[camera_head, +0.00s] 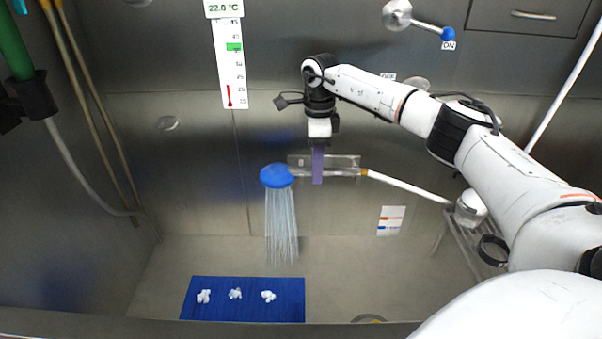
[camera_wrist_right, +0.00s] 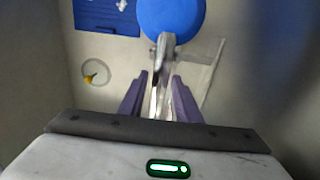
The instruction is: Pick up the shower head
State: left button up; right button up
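The shower head has a round blue face (camera_head: 276,176) and hangs at a clear bracket on the back wall, with water streaming down from it. Its thin handle runs right into a white hose. In the right wrist view the blue head (camera_wrist_right: 172,16) is at the top and its metal handle (camera_wrist_right: 162,75) runs down between the fingers. My right gripper (camera_head: 317,181) points down at the handle, just right of the blue face. Its purple fingers (camera_wrist_right: 159,78) stand on both sides of the handle, apart, with narrow gaps showing. My left gripper is not in view.
A blue mat (camera_head: 243,310) with several white clumps lies on the tub floor. A clear bracket (camera_head: 345,161) is right behind the handle. A lever with a blue knob (camera_head: 448,34) is labelled ON. A green cylinder (camera_head: 14,50) sits in a black holder at left.

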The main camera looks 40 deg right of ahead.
grip_shut()
jog(key=shift+r, duration=0.15)
jog(key=shift+w+r, duration=0.1)
jog(key=shift+r, duration=0.4)
notch_tip(320, 180, up, 2)
jog(key=shift+r+b, duration=0.25)
jog(key=shift+b, duration=0.2)
jog(key=s+a+b, duration=0.3)
jog(key=s+a, duration=0.8)
jog(key=s, duration=0.3)
jog(key=shift+a+r+p, duration=0.15)
jog(key=shift+r+p, duration=0.75)
jog(key=shift+r, duration=0.35)
jog(key=shift+a+r+p, duration=0.15)
jog(key=shift+r+p, duration=0.75)
jog(key=shift+r, duration=0.3)
jog(key=shift+w, duration=0.1)
